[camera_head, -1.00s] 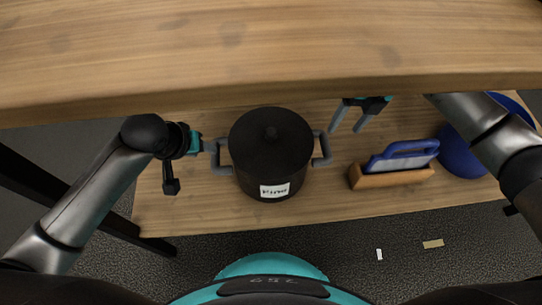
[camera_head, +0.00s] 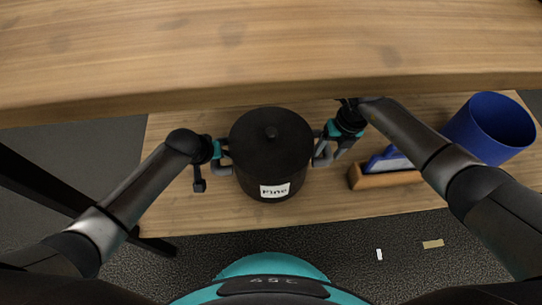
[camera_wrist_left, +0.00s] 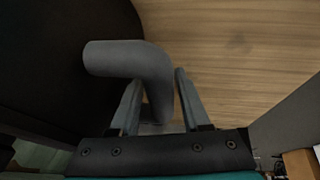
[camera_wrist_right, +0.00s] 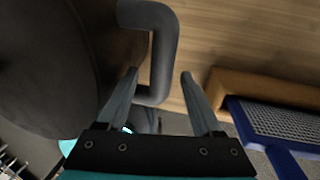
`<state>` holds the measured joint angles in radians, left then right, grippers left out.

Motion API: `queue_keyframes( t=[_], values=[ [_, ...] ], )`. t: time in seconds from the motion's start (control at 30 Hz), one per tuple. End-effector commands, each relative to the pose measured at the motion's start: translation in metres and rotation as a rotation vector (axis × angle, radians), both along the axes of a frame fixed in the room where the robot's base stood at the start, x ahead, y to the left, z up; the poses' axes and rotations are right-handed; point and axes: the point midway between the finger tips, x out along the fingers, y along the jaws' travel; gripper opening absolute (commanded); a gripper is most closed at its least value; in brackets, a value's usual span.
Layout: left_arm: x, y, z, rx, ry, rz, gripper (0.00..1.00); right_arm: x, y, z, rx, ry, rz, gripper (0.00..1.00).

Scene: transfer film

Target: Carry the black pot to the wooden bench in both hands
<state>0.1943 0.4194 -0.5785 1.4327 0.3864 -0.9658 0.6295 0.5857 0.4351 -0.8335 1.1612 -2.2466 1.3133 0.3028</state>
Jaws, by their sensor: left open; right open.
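The black pot (camera_head: 262,160) has a lid with a round knob, a grey handle on each side and a white label reading "Fine". It stands upright on the lower wooden shelf. My left gripper (camera_head: 222,154) is open at the left handle; in the left wrist view the grey handle (camera_wrist_left: 130,62) reaches between the fingers (camera_wrist_left: 155,85).
A wooden upper board (camera_head: 270,45) overhangs the lower shelf (camera_head: 240,215). Right of the pot a wooden holder (camera_head: 385,180) carries a blue-framed grater (camera_wrist_right: 275,120). A blue cylindrical container (camera_head: 490,130) stands farther right. A dark beam (camera_head: 50,185) is at the left.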

Motion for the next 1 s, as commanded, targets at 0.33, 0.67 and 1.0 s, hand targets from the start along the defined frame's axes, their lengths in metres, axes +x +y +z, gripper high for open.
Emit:
queue_keyframes(
  t=[0.33,0.67,1.0],
  values=[
    [0.0030,-0.0010,-0.0072,0.000,0.000,-0.001,0.47,-0.0004,0.0015,-0.0079,-0.001,0.000,0.000,0.67],
    [0.0030,-0.0009,-0.0069,0.000,0.000,0.000,0.28,-0.0004,0.0014,-0.0076,-0.001,0.000,0.000,0.48],
    [0.0030,-0.0009,-0.0068,0.000,0.000,0.000,0.00,-0.0003,0.0013,-0.0075,-0.001,0.000,0.000,0.10]
  ],
)
